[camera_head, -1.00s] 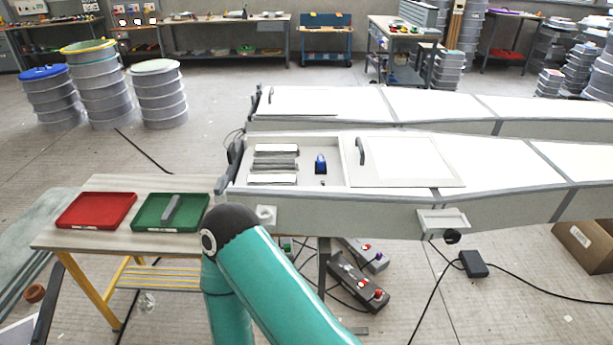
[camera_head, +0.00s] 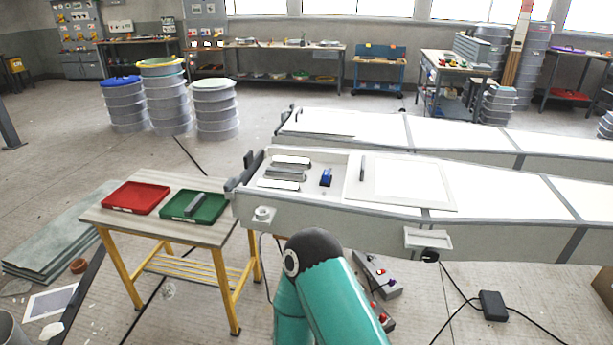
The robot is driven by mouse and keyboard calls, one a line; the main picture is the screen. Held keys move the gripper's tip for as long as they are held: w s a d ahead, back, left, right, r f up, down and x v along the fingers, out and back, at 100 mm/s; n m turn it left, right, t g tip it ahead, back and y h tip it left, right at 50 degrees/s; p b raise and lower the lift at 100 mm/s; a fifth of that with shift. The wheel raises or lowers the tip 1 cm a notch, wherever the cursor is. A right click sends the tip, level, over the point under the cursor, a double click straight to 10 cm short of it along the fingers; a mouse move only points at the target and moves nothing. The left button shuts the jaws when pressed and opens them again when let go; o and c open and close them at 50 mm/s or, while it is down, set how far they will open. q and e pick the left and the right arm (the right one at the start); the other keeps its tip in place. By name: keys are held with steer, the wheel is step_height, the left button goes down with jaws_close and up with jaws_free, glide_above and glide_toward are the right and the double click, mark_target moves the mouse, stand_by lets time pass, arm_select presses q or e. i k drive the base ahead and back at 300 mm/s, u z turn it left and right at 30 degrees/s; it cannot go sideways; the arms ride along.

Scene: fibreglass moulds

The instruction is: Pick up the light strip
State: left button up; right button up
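Pale strips (camera_head: 285,172) lie in the open compartment (camera_head: 341,192) of the near white mould, with a darker grey bar between them. A separate grey bar (camera_head: 193,204) lies in the green tray (camera_head: 217,213) on the small table. I cannot tell for certain which of these is the light strip. A teal arm link of mine with a dark round joint shows at the bottom middle, in front of the mould. Neither of my grippers is in view.
A red tray (camera_head: 136,198) sits left of the green one on the yellow-legged table (camera_head: 160,225). A blue item (camera_head: 326,177) is in the compartment. Control boxes and cables lie on the floor below the mould. Barrels (camera_head: 168,100) stand behind left.

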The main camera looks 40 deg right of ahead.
mark_target(298, 174)
steer(key=z, duration=0.65)
steer(key=i, duration=0.75)
steer(key=z, duration=0.2)
